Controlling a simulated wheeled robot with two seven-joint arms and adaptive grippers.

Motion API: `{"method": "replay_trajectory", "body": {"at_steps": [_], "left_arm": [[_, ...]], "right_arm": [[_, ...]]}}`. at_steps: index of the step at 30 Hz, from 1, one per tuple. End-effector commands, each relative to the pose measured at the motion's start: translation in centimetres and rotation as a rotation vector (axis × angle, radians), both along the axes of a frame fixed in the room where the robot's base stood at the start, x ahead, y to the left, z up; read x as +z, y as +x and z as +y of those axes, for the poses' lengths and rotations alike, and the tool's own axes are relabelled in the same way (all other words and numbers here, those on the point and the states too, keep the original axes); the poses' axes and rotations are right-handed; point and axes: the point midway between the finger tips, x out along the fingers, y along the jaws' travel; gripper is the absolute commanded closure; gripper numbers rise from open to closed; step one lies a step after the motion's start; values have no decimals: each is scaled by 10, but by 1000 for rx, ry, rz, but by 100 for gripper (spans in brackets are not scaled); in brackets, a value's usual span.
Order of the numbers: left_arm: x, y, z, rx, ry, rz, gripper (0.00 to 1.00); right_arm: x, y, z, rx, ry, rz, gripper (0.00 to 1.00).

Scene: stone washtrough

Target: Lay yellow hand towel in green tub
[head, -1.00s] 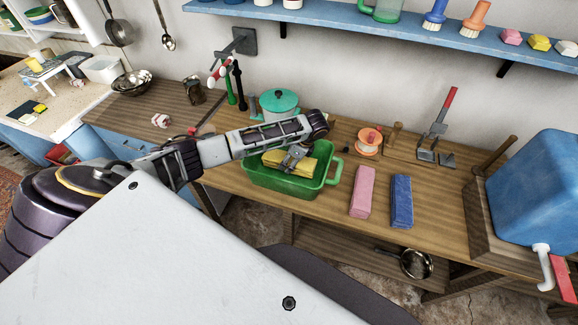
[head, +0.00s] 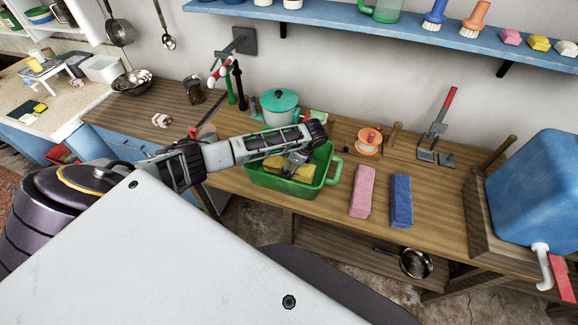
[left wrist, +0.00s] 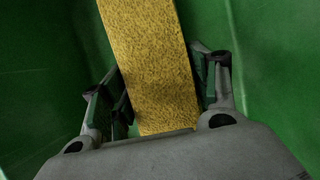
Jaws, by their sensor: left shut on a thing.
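The yellow hand towel (head: 272,168) is inside the green tub (head: 298,190), below the rim, partly hidden by my left arm and gripper. My left gripper (head: 292,168) reaches down into the tub and is shut on the towel. In the left wrist view the towel (left wrist: 152,65) runs between the two fingers of my left gripper (left wrist: 160,100), with the tub's green walls (left wrist: 268,70) around it. Whether the towel touches the tub's floor is hard to tell. My right gripper does not show.
A pink folded towel (head: 362,192) and a blue folded towel (head: 401,200) lie right of the tub on the wooden bench. A teal pot (head: 279,106) stands behind the tub. An orange-topped thing (head: 368,140) and a large blue container (head: 540,185) are further right.

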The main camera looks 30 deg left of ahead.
Motion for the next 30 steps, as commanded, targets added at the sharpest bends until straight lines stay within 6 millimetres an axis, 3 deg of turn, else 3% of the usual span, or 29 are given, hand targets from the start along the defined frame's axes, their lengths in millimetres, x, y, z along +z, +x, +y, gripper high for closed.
{"method": "replay_trajectory", "body": {"at_steps": [2, 3, 7, 22, 30], "left_arm": [[-1, 0, 0, 0, 0, 0, 72], [-2, 0, 0, 0, 0, 0, 36], [-1, 0, 0, 0, 0, 0, 19], [2, 0, -1, 0, -1, -1, 18], [25, 3, -10, -2, -1, -3, 18]], "right_arm": [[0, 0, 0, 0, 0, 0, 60], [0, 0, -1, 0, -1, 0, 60], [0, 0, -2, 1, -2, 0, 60], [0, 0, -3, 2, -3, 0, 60], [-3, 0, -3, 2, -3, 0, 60]]}}
